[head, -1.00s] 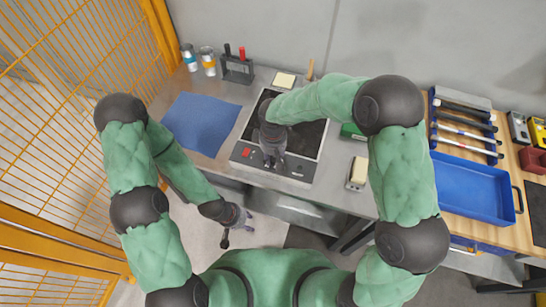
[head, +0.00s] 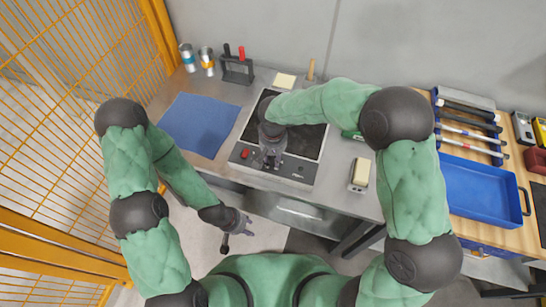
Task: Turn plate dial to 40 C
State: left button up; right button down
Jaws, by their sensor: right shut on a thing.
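The hot plate (head: 309,141) has a dark top and a grey front panel. It stands on the bench in the middle of the head view. A red button (head: 245,154) shows at the left of the panel. My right gripper (head: 271,162) points down at the middle of the panel. It is shut on the plate dial, which the gripper hides, so its setting cannot be read. My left gripper (head: 236,234) hangs empty below the bench's front edge, its fingers apart.
A blue mat (head: 200,124) lies left of the plate. Two cans (head: 207,62) and a tool rack (head: 237,70) stand behind it. A pale block on a holder (head: 360,174) sits to the right. A blue tray (head: 478,190) is on the wooden bench. Yellow mesh fencing (head: 80,80) borders the left.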

aim_at(273, 159)
dwell(0.3)
jog(key=c, duration=0.9)
grip_release()
jog(key=shift+c, duration=0.2)
notch_tip(273, 159, up, 12)
